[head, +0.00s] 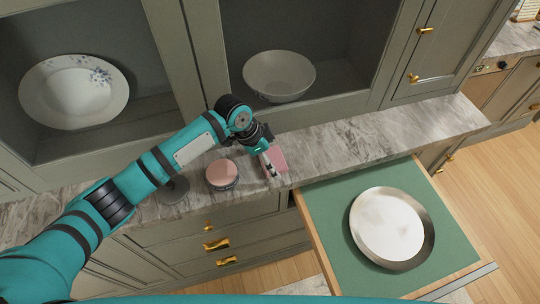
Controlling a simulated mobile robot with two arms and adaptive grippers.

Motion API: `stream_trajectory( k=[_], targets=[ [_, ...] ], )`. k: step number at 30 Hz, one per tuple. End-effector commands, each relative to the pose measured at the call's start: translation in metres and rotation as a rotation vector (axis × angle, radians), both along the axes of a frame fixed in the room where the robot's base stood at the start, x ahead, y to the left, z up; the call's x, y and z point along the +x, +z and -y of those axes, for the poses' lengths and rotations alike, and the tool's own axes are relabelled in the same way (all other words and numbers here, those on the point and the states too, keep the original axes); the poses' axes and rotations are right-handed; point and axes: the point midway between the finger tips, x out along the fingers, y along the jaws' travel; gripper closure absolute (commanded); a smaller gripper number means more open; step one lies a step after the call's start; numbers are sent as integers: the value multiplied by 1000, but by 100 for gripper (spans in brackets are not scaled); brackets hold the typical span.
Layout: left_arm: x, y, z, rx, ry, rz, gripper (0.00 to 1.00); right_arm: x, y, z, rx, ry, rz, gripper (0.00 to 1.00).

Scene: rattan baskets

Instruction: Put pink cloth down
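The pink cloth (278,158) is at the marble counter's front part, near the middle of the head view. It looks like a small folded block. My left gripper (269,165) reaches in from the left and points down at the cloth's left side, touching it or very close to it. The fingers are small and overlap the cloth, so I cannot tell whether they are closed on it. I also cannot tell whether the cloth rests fully on the counter. My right gripper is not in view.
A round pink-topped container (222,173) stands left of the cloth on the counter (340,143). An open green-lined drawer (337,207) holds a metal plate (385,225) at the right. A patterned plate (72,92) and white bowl (279,75) stand in open cabinets behind.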

Motion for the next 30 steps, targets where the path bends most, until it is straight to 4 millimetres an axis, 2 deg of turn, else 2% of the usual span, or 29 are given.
stream_trajectory(
  k=[11, 14, 24, 30],
  targets=[
    [0, 6, -1, -1, -1, 2, 0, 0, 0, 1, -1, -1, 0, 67],
    [-1, 17, -6, -2, 0, 1, 0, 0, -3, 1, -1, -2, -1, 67],
    [-8, 83, -33, -1, -1, 4, 0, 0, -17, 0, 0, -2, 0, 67],
    [-11, 107, -42, -1, 1, 0, 0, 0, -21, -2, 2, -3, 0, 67]
  ],
)
